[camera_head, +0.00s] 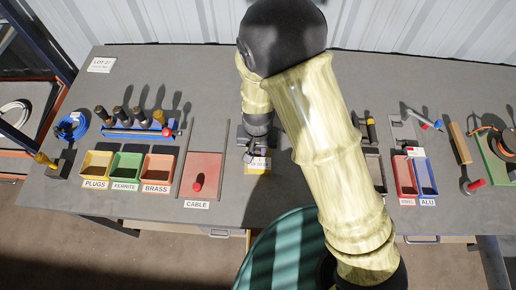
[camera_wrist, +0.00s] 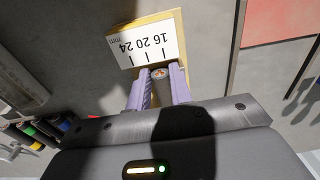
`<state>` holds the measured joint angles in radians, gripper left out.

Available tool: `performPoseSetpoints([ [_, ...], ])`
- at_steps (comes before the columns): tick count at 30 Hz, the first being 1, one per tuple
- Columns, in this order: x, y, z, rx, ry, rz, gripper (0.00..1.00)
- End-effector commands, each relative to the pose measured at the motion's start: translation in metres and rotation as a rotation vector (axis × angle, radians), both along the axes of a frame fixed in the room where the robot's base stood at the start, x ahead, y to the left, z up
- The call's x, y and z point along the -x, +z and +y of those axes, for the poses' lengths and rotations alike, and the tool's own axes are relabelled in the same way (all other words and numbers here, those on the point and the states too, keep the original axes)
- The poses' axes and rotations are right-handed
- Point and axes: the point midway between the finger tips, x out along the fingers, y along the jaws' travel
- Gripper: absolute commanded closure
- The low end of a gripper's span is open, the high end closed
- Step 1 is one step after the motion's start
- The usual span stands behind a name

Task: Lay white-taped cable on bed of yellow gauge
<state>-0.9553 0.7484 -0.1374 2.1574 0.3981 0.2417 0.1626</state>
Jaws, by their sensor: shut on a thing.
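My gripper (camera_wrist: 159,88) has its two purple fingers shut on a dark cable (camera_wrist: 158,75), whose round end with a copper-coloured core faces the wrist camera. I cannot make out white tape on it; much of its length is hidden by the gripper. The yellow gauge (camera_wrist: 184,17), with a white face marked 16, 20 and 24 mm, lies just beyond the fingertips. The cable end appears close to the scale marks; I cannot tell whether it touches the bed. In the head view my gripper (camera_head: 254,148) is over the back of the gauge (camera_head: 257,170) and hides part of it.
Right of my arm are the steel and alu bins (camera_head: 415,177). Bare table lies behind the tray.

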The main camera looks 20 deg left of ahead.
Motion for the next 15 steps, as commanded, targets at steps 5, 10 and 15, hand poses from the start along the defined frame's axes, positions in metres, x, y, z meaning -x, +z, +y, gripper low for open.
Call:
performPoseSetpoints([
  [5,0.0062,-0.0119,-0.0055,0.019,0.002,0.017,0.99],
  [10,0.0069,-0.0127,-0.0059,0.02,0.003,0.019,0.99],
  [15,0.0075,-0.0131,-0.0057,0.02,0.004,0.019,0.53],
])
